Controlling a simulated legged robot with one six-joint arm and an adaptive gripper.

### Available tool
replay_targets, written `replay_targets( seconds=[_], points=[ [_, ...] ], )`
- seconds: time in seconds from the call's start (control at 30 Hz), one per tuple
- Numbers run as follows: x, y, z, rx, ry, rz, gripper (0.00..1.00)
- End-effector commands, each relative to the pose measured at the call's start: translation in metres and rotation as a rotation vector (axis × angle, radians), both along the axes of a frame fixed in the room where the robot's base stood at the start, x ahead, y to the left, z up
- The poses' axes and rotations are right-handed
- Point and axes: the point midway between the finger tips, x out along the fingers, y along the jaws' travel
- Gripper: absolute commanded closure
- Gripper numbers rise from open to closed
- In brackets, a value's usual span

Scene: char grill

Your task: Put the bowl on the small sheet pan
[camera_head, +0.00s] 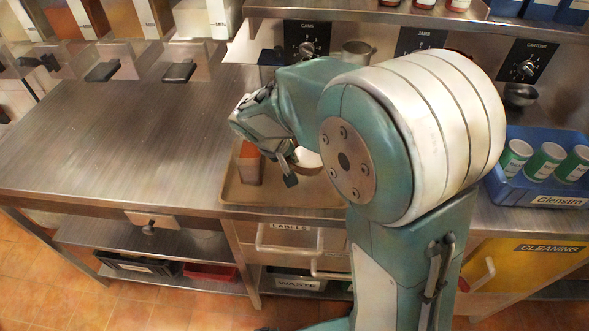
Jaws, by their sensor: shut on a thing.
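A white bowl (308,160) shows only in part beside my gripper (290,168), with much of it hidden behind my arm. My gripper is shut on the bowl's near side, above the sheet pan's area. The small sheet pan (238,192) is a shallow tan tray on the steel counter, and its right part is hidden by my arm. I cannot tell whether the bowl touches the pan.
An orange-brown carton (249,163) stands on the pan's left part. The steel counter (110,140) is clear to the left. A blue bin (515,190) with green-labelled cans is at the right. A metal cup (357,52) stands behind my arm.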

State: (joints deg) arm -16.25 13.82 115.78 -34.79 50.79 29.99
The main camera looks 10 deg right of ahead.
Motion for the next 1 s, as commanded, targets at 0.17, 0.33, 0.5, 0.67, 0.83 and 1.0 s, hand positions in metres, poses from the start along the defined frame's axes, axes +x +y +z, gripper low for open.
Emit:
replay_targets(
  seconds=[0.17,0.33,0.5,0.67,0.83,1.0],
  points=[
    [0.004,-0.009,-0.011,0.0,0.001,-0.002,1.0],
    [0.005,-0.01,-0.037,-0.001,0.002,0.001,1.0],
    [0.005,-0.009,-0.042,0.0,-0.002,0.0,1.0],
    [0.005,-0.009,-0.043,0.0,-0.002,0.001,1.0],
    [0.005,-0.009,-0.044,0.001,-0.001,0.0,0.57],
    [0.005,-0.009,-0.044,0.0,-0.001,0.0,0.57]
  ],
)
